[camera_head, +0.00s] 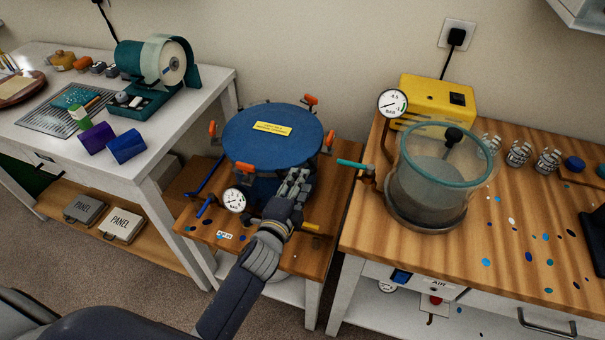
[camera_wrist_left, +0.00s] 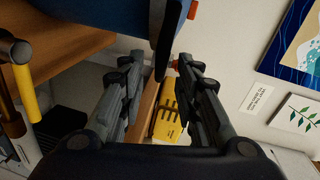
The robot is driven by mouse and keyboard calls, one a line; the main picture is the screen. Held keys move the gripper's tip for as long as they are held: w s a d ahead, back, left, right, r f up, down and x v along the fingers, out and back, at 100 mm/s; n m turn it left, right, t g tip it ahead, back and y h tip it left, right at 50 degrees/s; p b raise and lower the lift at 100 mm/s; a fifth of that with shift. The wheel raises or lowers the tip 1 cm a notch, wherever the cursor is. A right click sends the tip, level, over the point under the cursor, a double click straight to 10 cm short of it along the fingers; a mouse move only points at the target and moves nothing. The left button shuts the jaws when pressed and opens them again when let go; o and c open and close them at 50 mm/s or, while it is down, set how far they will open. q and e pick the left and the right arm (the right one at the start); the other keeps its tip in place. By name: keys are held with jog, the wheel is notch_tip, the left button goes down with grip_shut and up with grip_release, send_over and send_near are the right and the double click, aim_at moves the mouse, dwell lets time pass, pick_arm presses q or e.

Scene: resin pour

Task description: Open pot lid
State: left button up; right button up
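The pot (camera_head: 258,187) has a round blue lid (camera_head: 262,150) with a yellow label, seated on its top. Several orange-tipped clamps stand around the rim, including one at the front left (camera_head: 244,168) and one at the back right (camera_head: 311,99). My left gripper (camera_head: 299,178) is at the front right of the lid, hiding part of the pot's side. In the left wrist view the left gripper's fingers (camera_wrist_left: 158,64) are apart, with nothing seen held. My right gripper is out of view.
A pressure gauge (camera_head: 234,200) and a yellow handle (camera_head: 311,228) are at the pot's front. A clear chamber (camera_head: 434,179) with a teal rim and a yellow pump (camera_head: 437,94) stand on the right bench. A white table (camera_head: 190,126) with a grinder-like machine (camera_head: 158,68) is left.

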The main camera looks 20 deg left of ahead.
pick_arm(q)
jog(key=shift+w+f, duration=0.15)
jog(key=shift+w, duration=0.75)
jog(key=shift+w+f, duration=0.15)
jog(key=shift+w, duration=0.7)
jog(key=shift+c, duration=0.3)
grip_shut()
